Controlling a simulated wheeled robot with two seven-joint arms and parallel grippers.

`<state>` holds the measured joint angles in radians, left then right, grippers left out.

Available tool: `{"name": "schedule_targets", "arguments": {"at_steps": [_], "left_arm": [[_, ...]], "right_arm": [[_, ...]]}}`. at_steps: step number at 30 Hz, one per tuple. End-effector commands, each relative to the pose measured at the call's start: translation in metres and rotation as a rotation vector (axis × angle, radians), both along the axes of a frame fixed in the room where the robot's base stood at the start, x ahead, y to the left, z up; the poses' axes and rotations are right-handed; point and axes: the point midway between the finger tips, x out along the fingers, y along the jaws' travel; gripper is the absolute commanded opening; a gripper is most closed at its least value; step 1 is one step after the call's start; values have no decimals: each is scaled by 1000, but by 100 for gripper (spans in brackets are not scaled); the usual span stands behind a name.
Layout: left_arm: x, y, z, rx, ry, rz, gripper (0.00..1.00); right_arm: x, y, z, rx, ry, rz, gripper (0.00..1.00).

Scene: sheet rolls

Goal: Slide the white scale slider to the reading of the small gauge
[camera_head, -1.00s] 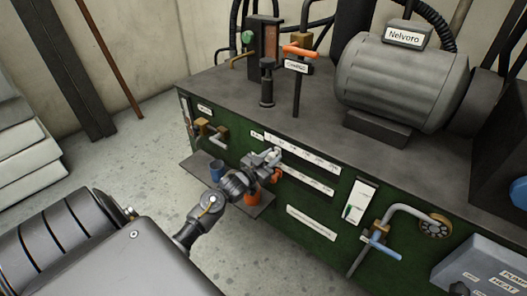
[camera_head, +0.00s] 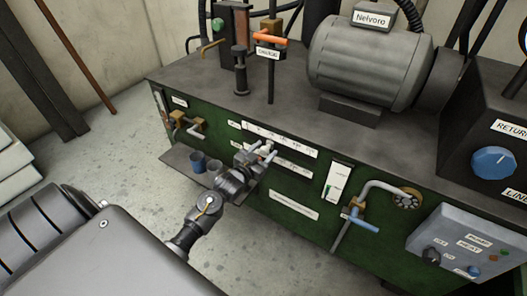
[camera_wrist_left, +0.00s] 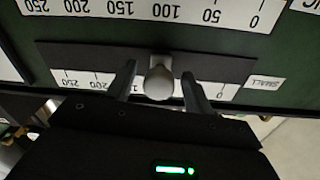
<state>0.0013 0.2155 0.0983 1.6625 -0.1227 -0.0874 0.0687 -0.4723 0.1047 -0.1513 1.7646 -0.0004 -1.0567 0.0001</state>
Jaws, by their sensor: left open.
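The pale slider knob (camera_wrist_left: 158,82) shows in the left wrist view on a dark rail (camera_wrist_left: 228,68), beside the upside-down scale strip labelled SMALL (camera_wrist_left: 264,83). Numbers 0, 200 and 250 are readable; those near the knob are hidden. My left gripper (camera_wrist_left: 160,88) is open, with one finger on each side of the knob and gaps visible. In the head view my left gripper (camera_head: 266,150) is at the white scale strips (camera_head: 296,144) on the green panel. I cannot make out a gauge reading. My right gripper is not in view.
A larger scale (camera_wrist_left: 180,12) runs parallel to the rail. Right of the gripper are a white plate with a green mark (camera_head: 338,182) and a blue-handled tap (camera_head: 362,222). A motor (camera_head: 365,65) sits on the bench.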

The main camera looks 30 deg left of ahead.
Motion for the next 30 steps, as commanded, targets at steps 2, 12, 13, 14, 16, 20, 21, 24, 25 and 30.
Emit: {"name": "schedule_targets", "arguments": {"at_steps": [2,12,13,14,16,20,21,24,25,30], "left_arm": [[0,0,0,0,0,0,52],[-47,1,-1,1,3,0,52],[-54,1,0,1,2,0,52],[-59,2,0,2,2,0,52],[-73,2,-1,1,3,0,52],[-93,2,0,0,2,-1,52],[-97,2,0,0,1,-1,52],[-105,2,0,0,0,0,52],[-106,2,0,0,0,0,52],[-108,3,0,0,-1,0,52]], "right_arm": [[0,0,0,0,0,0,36],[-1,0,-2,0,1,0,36],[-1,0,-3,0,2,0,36],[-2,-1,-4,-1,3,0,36],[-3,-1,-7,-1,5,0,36],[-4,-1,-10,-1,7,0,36],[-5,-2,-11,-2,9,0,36],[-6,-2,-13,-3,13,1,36],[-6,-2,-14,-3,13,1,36],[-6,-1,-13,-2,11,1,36]]}}
